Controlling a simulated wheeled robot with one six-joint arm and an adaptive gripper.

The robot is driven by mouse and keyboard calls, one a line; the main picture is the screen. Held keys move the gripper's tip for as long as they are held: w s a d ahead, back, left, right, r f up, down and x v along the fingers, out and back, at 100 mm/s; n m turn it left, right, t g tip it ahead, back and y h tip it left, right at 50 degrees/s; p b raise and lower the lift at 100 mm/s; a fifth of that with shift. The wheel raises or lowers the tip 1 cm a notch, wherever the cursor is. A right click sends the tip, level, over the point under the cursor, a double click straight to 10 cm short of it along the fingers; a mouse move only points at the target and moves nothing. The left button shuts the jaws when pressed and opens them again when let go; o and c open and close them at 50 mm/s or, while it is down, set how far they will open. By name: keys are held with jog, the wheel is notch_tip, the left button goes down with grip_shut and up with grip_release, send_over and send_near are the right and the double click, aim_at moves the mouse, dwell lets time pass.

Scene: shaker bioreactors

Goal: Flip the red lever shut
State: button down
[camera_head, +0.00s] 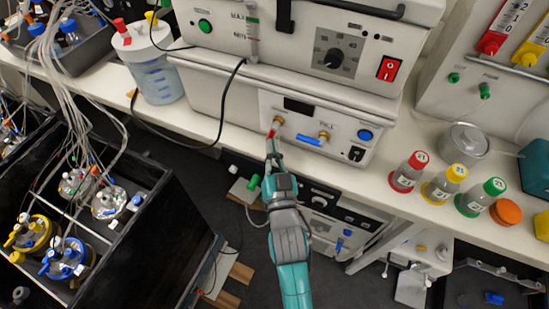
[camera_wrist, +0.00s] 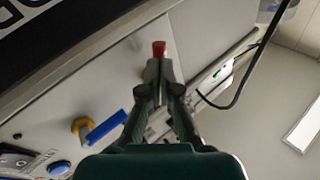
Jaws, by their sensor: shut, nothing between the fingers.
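The red lever (camera_head: 271,133) is on a brass valve at the left of the white unit's lower front panel (camera_head: 330,125). In the wrist view its red end (camera_wrist: 159,48) shows just beyond my fingertips, and the rest of it is hidden behind them. My gripper (camera_head: 271,147) is shut and empty, with its fingertips right at the lever. I cannot tell whether they touch it. The fingers also show in the wrist view (camera_wrist: 158,68).
A blue lever (camera_head: 309,140) on another brass valve is to the right on the same panel; it also shows in the wrist view (camera_wrist: 106,128). A dark cable (camera_head: 222,110) hangs at the left. Several capped bottles (camera_head: 408,172) stand on the bench at right.

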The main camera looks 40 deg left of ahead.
jog(key=shift+a, duration=0.35)
dwell(1.2)
